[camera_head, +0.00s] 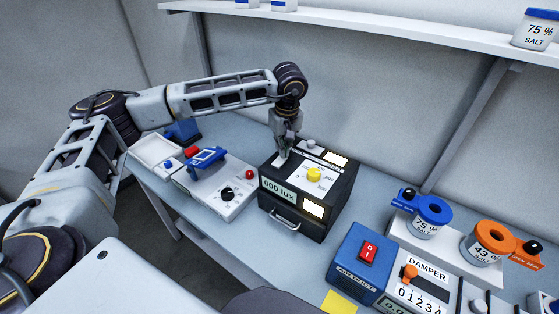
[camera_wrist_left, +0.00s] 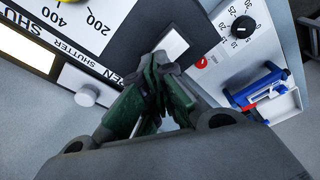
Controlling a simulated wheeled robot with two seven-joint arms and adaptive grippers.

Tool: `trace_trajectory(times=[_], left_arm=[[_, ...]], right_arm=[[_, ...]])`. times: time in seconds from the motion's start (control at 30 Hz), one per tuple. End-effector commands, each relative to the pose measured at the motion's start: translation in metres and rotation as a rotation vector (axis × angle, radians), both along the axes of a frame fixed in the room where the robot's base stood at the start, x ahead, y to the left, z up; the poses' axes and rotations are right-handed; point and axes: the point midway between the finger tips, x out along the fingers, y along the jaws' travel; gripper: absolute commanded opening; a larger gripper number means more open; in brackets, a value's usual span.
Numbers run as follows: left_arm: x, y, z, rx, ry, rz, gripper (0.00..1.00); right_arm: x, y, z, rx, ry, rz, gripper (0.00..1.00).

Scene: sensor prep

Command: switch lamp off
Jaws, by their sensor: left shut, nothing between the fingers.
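The lamp box (camera_head: 292,222) is black with a white top panel, a yellow knob (camera_head: 314,174) and a display (camera_head: 278,190) reading 600 lux. Its front window (camera_head: 313,208) glows pale yellow, and a pale window (camera_head: 336,158) shows at its back. My left gripper (camera_head: 284,156) points down, shut and empty, over the box's left back part. In the left wrist view its green-grey fingertips (camera_wrist_left: 160,66) are together beside a small white rectangle (camera_wrist_left: 174,46) on the box. I cannot tell whether they touch it. My right gripper is not in view.
A white device (camera_head: 214,192) with a black dial and red button stands left of the lamp. A blue box (camera_head: 357,263) with a red switch and a damper unit (camera_head: 425,285) stand right. Salt jars (camera_head: 427,222) stand behind these. A shelf (camera_head: 380,22) runs above.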

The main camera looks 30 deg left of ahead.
Motion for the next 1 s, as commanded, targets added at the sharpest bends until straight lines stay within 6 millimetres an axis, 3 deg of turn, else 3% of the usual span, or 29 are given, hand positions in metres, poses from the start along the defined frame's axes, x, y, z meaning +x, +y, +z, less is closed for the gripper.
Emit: trace_trajectory(times=[1.0], left_arm=[[0.0000, 0.0000, -0.0083, 0.000, 0.000, 0.000, 0.00]], right_arm=[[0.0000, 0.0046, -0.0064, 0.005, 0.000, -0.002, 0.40]])
